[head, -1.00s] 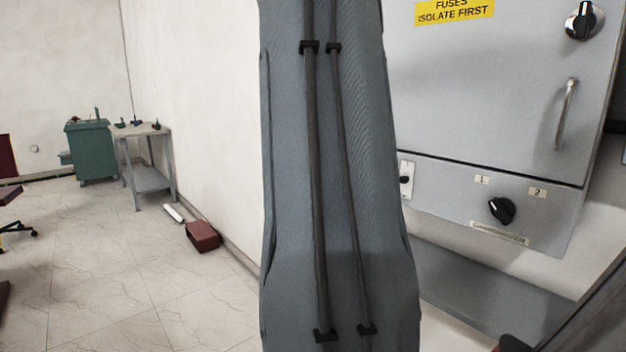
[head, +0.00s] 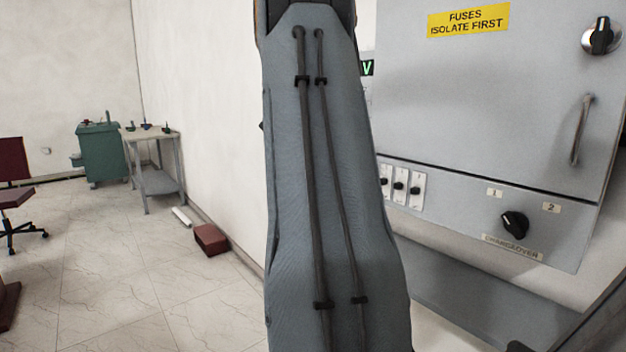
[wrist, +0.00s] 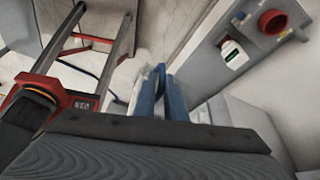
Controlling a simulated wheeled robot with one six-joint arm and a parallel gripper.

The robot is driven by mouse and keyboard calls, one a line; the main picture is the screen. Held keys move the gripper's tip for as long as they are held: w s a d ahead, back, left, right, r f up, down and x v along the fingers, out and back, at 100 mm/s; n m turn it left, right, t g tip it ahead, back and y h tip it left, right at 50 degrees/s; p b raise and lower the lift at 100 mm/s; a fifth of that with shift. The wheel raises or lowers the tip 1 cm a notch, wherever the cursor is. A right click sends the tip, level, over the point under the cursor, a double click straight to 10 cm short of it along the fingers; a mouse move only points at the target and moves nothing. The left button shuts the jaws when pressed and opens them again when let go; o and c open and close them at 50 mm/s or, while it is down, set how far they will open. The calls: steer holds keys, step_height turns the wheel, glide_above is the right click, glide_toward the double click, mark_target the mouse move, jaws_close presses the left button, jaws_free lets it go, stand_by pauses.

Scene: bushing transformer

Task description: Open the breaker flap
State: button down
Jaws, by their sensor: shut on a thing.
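The grey cabinet (head: 470,110) fills the right of the head view. Its lower panel carries a row of small breaker switches (head: 400,187) on white plates, partly behind my arm. I cannot pick out a separate breaker flap. In the wrist view two blue strips that look like the fingers of my gripper (wrist: 160,75) come close together at the tips. They are shut, but what is between them is too small and blurred to tell. My gripper is outside the head view, above its top edge.
The cabinet has a door handle (head: 581,130), an upper knob (head: 602,36) and a changeover knob (head: 514,224). A workbench (head: 155,150), a green cabinet (head: 103,152) and a dark red box (head: 211,239) are at left. The wrist view shows a red frame (wrist: 45,88). Floor at left is mostly clear.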

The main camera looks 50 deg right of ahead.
steer(key=shift+s+d+r, duration=0.1)
steer(key=shift+d, duration=0.05)
steer(key=c, duration=1.9)
jaws_free()
steer(key=shift+s+d, duration=0.1)
steer(key=shift+s, duration=0.05)
steer(key=shift+w+r, duration=0.3)
steer(key=shift+w, duration=0.05)
steer(key=b+v, duration=0.1)
steer(key=v, duration=0.6)
